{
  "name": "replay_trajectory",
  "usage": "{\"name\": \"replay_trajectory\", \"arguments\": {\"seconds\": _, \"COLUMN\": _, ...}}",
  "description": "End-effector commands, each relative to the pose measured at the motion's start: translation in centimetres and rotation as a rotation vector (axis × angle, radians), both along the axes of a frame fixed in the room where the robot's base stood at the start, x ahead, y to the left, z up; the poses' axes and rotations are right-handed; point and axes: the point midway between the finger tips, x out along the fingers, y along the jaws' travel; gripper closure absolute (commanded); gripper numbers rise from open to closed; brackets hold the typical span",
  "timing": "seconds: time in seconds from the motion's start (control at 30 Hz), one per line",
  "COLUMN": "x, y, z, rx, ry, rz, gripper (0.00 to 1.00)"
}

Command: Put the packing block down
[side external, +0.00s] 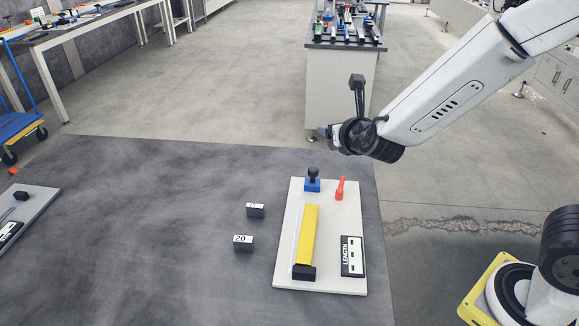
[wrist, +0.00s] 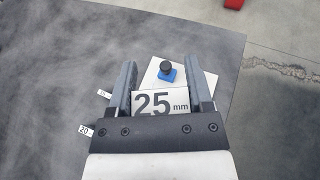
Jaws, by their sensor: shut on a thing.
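My gripper (side external: 328,134) is shut on a packing block (wrist: 162,103). The block is pale, with "25 mm" in dark print facing the wrist camera. It sits between the two fingers in the wrist view. In the side view my gripper is up in the air beyond the far end of the white board (side external: 335,270), and the held block is hard to make out there. Two dark blocks with white labels stand on the mat left of the board: one reads 20 (side external: 243,243), and the label of the other (side external: 255,210) is too small to read surely.
The white board carries a yellow strip (side external: 307,235), a blue stop with black knob (side external: 312,184), a red peg (side external: 340,189), a black end block (side external: 304,273) and a LENGTH plate (side external: 352,256). The dark mat (side external: 150,230) is clear in the middle. Another board (side external: 38,200) is at left.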

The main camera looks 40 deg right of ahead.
Motion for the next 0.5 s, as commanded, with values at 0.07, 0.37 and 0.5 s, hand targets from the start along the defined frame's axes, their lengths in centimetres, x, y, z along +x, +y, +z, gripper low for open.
{"name": "replay_trajectory", "arguments": {"seconds": 0.07, "x": -0.5, "y": 0.2, "z": -0.8, "rx": -0.001, "ry": 0.002, "rz": -0.036, "gripper": 1.00}}
{"name": "replay_trajectory", "arguments": {"seconds": 0.37, "x": -3.8, "y": 0.2, "z": -4.4, "rx": -0.004, "ry": 0.003, "rz": -0.245, "gripper": 1.00}}
{"name": "replay_trajectory", "arguments": {"seconds": 0.5, "x": -5.5, "y": 0.0, "z": -5.5, "rx": -0.004, "ry": 0.002, "rz": -0.333, "gripper": 1.00}}
